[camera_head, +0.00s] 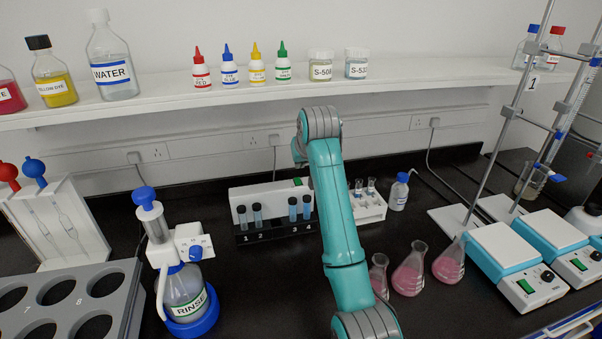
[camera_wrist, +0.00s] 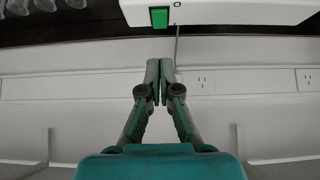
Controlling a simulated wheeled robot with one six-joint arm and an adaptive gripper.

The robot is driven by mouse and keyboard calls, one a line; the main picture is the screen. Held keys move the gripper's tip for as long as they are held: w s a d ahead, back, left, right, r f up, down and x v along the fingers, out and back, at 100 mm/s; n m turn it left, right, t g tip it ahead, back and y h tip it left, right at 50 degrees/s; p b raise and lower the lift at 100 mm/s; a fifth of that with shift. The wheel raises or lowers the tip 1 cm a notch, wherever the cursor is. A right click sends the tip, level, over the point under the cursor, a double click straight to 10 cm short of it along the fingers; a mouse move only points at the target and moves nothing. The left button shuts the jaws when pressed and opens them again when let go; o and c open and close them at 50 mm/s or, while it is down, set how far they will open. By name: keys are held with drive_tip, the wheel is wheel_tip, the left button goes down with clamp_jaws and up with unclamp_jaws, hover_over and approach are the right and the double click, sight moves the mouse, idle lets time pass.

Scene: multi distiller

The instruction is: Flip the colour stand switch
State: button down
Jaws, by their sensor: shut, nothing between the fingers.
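The colour stand (camera_head: 250,192) is a white box at the back of the black bench, with capped blue-tinted tubes in a dark numbered rack along its front. A green switch (camera_head: 298,181) shows on its top right part, just left of my arm. In the wrist view the white stand (camera_wrist: 230,12) is at the top edge, and its green switch (camera_wrist: 159,17) is near the middle. My gripper (camera_wrist: 159,66) has its fingertips together and empty, pointing at the switch, below it in the picture. Whether they touch is unclear. My arm hides the gripper in the head view.
A white rack (camera_head: 369,208) with small tubes stands right of my arm. Pink flasks (camera_head: 409,270) stand in front of it. A rinse bottle (camera_head: 185,290) is at the front left. A shelf (camera_head: 200,103) with dye bottles runs above the stand. Stirrer plates (camera_head: 515,265) are at the right.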

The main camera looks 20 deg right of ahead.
drive_tip(key=s+f+v, duration=0.1)
drive_tip(key=v, duration=0.8)
drive_tip(key=shift+s, duration=0.6)
